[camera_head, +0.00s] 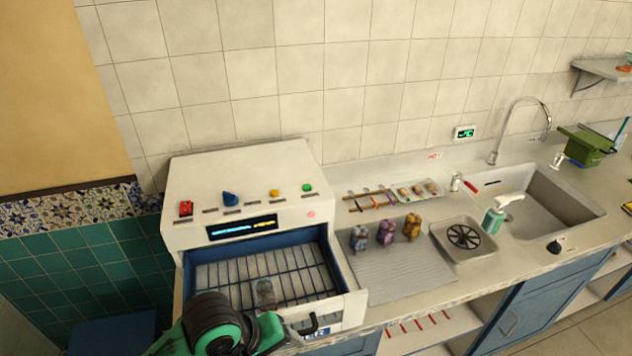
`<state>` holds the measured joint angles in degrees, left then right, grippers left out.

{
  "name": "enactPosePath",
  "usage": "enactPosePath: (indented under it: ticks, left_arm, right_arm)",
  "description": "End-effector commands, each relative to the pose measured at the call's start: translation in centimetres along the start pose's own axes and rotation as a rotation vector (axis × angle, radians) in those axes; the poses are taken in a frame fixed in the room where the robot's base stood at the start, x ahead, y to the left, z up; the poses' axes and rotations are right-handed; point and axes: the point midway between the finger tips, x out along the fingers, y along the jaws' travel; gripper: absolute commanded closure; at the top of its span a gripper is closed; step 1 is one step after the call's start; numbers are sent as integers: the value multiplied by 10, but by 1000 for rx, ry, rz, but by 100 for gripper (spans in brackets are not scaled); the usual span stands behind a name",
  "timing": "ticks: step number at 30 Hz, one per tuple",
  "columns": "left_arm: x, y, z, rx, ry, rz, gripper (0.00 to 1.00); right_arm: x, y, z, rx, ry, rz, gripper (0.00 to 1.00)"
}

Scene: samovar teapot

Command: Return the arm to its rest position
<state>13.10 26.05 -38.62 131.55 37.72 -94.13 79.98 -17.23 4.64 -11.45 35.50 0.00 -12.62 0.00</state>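My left arm comes in at the bottom, left of centre, and shows as black and green links. My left gripper (286,334) is at the front edge of the open drawer (345,290) of a white appliance (240,175). A dark hooked piece (315,327) shows beside it; I cannot tell if it is a finger or a drawer handle. The fingertips are not clear. A small clear glass-like object (265,292) sits on the wire rack (290,272) inside the drawer. My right gripper is not in view.
Several small figures (386,233) stand on a ribbed drainboard (395,272) to the right. Beyond are a round black grate (463,236), a green dispenser bottle (493,218), a sink (555,205) and a green box (585,146). A tiled wall (400,70) stands behind.

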Motion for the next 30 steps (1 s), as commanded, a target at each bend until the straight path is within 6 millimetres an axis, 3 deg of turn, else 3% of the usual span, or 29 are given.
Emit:
enactPosePath:
  ticks: [8,18,28,29,30]
  left_arm:
    - [6,-38,10,226,106,18,33]
    - [2,-129,25,462,194,-175,33]
    - [-14,-206,49,615,153,-391,33]
    - [-14,-212,51,626,145,-406,33]
    - [1,-214,45,626,143,-401,33]
  right_arm:
    - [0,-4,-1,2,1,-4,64]
    - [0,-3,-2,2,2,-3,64]
    - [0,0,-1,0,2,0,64]
    - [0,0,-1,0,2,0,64]
    - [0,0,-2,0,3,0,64]
